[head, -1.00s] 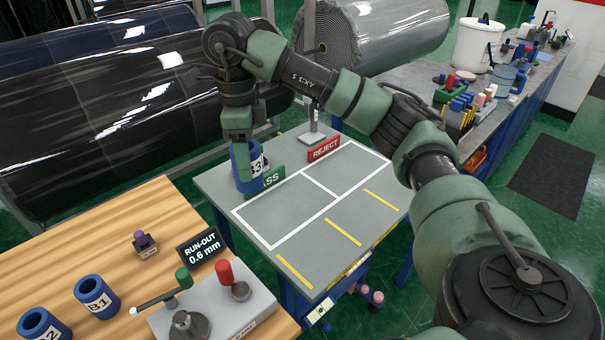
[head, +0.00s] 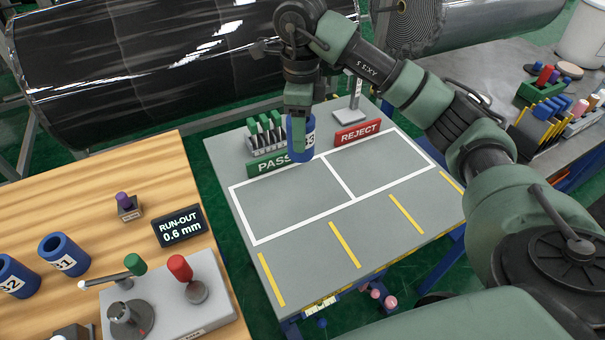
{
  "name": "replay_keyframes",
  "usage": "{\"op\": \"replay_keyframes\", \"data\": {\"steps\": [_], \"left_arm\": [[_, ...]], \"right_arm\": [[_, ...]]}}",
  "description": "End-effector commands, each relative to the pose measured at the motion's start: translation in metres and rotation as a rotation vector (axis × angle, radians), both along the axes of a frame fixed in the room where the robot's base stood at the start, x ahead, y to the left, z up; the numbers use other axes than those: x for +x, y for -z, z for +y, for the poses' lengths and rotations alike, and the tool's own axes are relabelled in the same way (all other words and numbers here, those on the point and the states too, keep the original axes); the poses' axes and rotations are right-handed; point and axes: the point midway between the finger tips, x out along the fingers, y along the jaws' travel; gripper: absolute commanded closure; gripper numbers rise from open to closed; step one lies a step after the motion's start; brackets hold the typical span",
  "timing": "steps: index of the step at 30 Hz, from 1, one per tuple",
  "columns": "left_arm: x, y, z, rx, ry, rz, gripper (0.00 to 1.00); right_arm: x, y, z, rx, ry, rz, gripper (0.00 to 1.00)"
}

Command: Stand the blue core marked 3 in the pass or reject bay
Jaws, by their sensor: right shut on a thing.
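The blue core marked 3 (head: 301,146) is upright in my right gripper (head: 299,118), which is shut on its upper part. It hangs at the back of the grey table, in front of part of the PASS sign. I cannot tell how far its bottom is above the table. The pass bay (head: 290,203) is the left white-outlined rectangle, behind which stands the green PASS sign (head: 265,166). The reject bay (head: 378,165) is the right rectangle, with the red REJECT sign (head: 357,132) behind it. Both bays look empty. My left gripper is out of view.
A run-out display (head: 179,227) reads 0.6 mm on the wooden table. Blue cores marked 1 (head: 64,255) and 2 (head: 16,277) stand there, beside a gauge fixture (head: 165,300). A rack with green-topped pieces (head: 264,132) stands behind the PASS sign.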

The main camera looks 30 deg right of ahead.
Motion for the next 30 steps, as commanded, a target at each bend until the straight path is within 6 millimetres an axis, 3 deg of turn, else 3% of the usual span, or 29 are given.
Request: {"op": "replay_keyframes", "data": {"steps": [1,9,17,24,30], "left_arm": [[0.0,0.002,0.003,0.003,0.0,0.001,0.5],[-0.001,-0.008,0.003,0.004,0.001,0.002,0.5],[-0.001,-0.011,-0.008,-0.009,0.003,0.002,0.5],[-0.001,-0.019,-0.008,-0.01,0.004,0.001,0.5],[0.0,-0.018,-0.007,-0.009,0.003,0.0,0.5]], "right_arm": [[-0.001,0.017,0.001,0.003,-0.001,0.006,0.94],[-0.001,0.074,-0.001,-0.001,0.002,0.004,0.94],[0.0,0.096,-0.001,0.0,0.002,0.001,0.94],[-0.001,0.129,-0.001,0.0,0.002,0.002,0.94],[0.0,0.133,-0.001,0.0,0.001,-0.002,0.94]]}}
